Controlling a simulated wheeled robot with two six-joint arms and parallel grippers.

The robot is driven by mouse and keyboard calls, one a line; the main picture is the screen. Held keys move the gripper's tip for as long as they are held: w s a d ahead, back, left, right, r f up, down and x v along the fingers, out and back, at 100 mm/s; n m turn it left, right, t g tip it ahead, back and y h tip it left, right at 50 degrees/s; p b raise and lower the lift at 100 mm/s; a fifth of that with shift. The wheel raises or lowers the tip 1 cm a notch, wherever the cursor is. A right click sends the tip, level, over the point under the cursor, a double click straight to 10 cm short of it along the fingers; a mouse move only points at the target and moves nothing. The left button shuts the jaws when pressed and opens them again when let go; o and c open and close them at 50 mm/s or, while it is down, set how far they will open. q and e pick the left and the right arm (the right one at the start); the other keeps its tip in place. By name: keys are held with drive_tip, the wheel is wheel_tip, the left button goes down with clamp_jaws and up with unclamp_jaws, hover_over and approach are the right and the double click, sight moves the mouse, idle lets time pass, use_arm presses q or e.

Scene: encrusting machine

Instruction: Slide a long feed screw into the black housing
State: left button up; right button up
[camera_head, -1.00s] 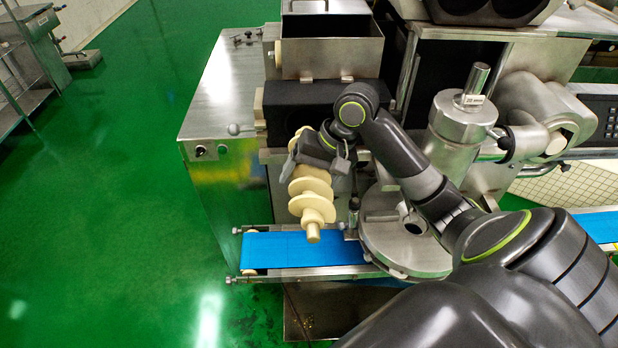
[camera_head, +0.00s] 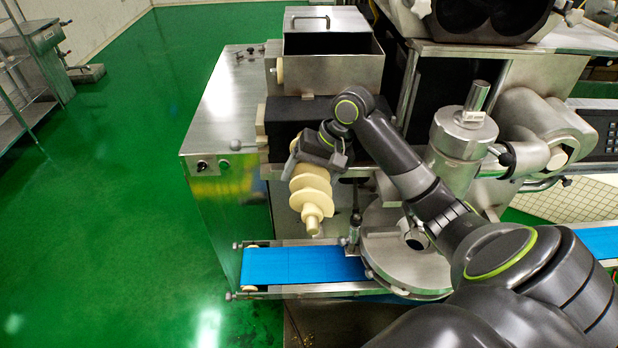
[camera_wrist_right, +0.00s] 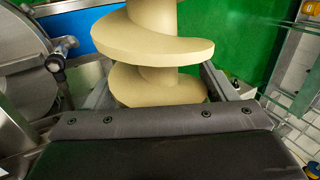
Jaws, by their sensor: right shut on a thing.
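A cream feed screw (camera_head: 311,190) with broad spiral flights is held at the front of the machine, its shaft end pointing down toward the camera. My right gripper (camera_head: 312,155) is shut on it near its far end. In the right wrist view the screw (camera_wrist_right: 155,45) stands out beyond the gripper (camera_wrist_right: 158,95), with a finger on each side. The black housing (camera_head: 290,112) is a dark block under the steel hopper, just behind the gripper. The screw's far end and any opening in the housing are hidden by the gripper and wrist. My left gripper is not in view.
A blue conveyor belt (camera_head: 300,265) runs below the screw. A round steel plate (camera_head: 395,262) and a steel cylinder (camera_head: 464,135) stand to the right, close to my right arm. The steel hopper (camera_head: 332,72) sits above the housing. Green floor lies open at left.

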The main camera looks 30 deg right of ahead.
drive_tip(key=shift+w+r, duration=0.1)
drive_tip(key=shift+w+d, duration=0.7)
drive_tip(key=shift+w, duration=0.4)
drive_tip(key=shift+w+d, duration=0.65)
drive_tip(key=shift+w, duration=0.5)
drive_tip(key=shift+w+d, duration=0.7)
drive_tip(key=shift+w, duration=0.4)
drive_tip(key=shift+s, duration=0.1)
drive_tip(key=o, duration=1.3)
drive_tip(key=shift+o, duration=0.2)
drive_tip(key=shift+v, duration=3.75)
